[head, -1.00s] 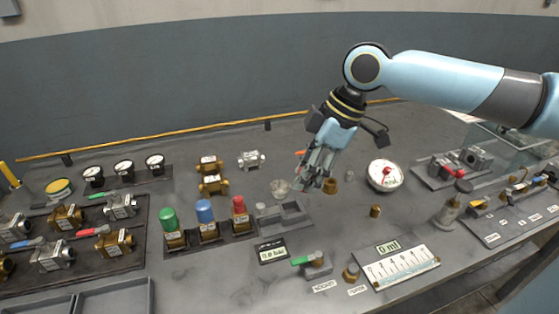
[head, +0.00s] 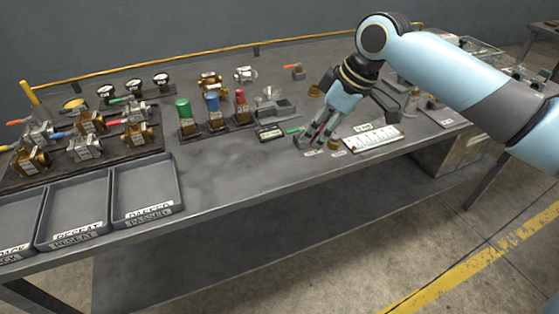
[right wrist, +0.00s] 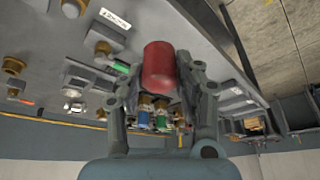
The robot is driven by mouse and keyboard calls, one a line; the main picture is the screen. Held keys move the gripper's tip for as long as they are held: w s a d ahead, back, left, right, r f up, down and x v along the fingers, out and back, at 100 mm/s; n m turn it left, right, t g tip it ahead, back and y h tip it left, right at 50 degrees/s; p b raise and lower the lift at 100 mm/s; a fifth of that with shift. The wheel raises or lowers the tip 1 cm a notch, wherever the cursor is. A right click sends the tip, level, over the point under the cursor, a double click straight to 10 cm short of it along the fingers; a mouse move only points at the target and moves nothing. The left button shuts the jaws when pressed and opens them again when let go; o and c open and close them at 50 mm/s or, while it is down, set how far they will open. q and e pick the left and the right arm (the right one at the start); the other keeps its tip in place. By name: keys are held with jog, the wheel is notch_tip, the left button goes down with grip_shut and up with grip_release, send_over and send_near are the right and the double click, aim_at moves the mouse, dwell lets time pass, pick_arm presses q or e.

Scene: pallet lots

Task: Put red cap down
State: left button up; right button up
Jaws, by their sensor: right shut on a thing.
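The red cap (right wrist: 160,66) is a plain red cylinder between the fingers of my right gripper (right wrist: 158,88) in the right wrist view. The gripper is shut on it. In the head view, my right gripper (head: 313,140) points down near the front edge of the bench, by the small white labels; the fingers mostly hide the cap there. My left gripper is not in view.
A white scale plate (head: 374,138) lies just right of the gripper. Labelled trays (head: 146,187) line the front left. The bench between trays and rack is clear.

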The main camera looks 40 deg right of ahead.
jog(key=w+a+f, duration=0.1)
jog(key=w+a, duration=0.1)
jog(key=w+a+f, duration=0.3)
jog(key=w, duration=0.1)
jog(key=shift+w+a+f, duration=0.1)
jog(key=shift+a+f, duration=0.3)
jog(key=shift+w+a+f, duration=0.1)
jog(key=shift+f, duration=0.15)
notch_tip(320, 180, down, 3)
jog(key=shift+f, duration=0.2)
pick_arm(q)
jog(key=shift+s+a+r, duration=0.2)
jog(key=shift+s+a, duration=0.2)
pick_arm(e)
jog(key=shift+f, duration=0.15)
jog(key=shift+f, duration=0.2)
jog(key=o, duration=1.1)
jog(key=shift+r, duration=0.1)
